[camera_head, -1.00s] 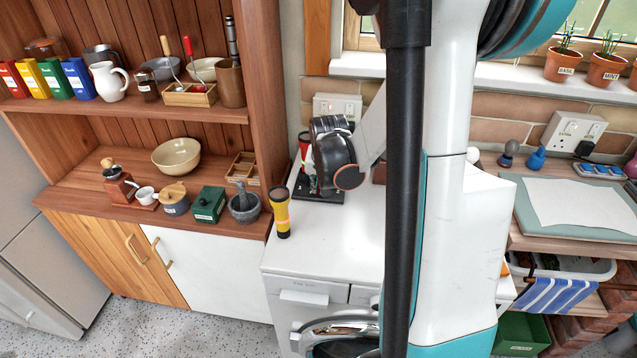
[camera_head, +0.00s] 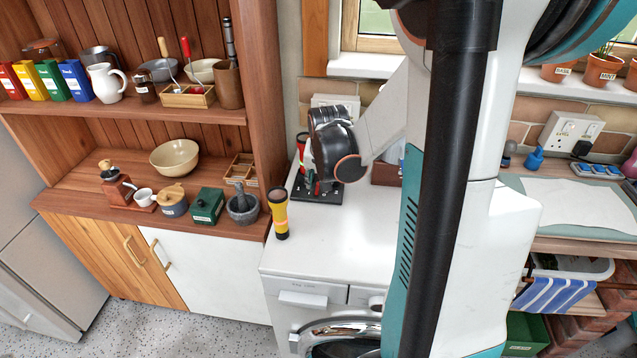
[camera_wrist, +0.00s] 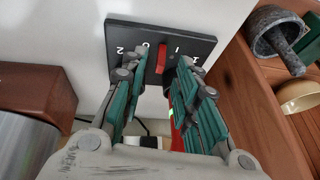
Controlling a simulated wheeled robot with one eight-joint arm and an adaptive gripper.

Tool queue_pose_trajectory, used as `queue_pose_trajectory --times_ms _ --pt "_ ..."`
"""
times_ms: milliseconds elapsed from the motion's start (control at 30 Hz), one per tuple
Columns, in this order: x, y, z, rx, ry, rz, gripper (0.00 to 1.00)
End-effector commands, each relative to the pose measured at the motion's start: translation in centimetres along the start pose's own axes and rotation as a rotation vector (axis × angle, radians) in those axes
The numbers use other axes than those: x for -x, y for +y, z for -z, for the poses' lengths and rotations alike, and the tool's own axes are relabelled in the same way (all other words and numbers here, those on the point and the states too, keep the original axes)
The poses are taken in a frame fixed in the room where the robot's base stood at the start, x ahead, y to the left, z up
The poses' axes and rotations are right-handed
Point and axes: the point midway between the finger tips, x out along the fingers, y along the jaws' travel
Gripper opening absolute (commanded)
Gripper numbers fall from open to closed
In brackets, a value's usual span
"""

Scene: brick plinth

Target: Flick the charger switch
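A black plate (camera_wrist: 188,40) with white markings, including a 2 and a 0, carries a red switch lever (camera_wrist: 161,58) in the wrist view. In the head view the black plate (camera_head: 322,197) lies on the white machine top, and my wrist hides most of it. My gripper (camera_wrist: 156,72) is open, with one green-padded finger on each side of the red lever. I see no clear contact with the lever. Between the fingers, nearer my palm, is a red object with a green light (camera_wrist: 176,138), partly hidden.
A yellow-black torch (camera_head: 279,213) stands left of the plate. A mortar (camera_head: 243,206) is on the wooden shelf unit. A brown box (camera_head: 386,173) is right of my wrist. A labelled wall socket (camera_head: 571,131) is at the far right. The front of the white top (camera_head: 335,255) is clear.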

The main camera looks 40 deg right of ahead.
Motion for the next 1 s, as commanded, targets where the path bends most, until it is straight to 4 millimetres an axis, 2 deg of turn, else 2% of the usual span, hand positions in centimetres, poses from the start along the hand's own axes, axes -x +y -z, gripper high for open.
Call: queue_pose_trajectory --times_ms 200,400,1000 --pt "2.8 0.0 0.0 0.0 0.0 0.0 0.28" --pt "4.0 0.0 0.0 0.0 0.0 0.0 0.28" --pt "4.2 0.0 0.0 0.0 0.0 0.0 0.28"
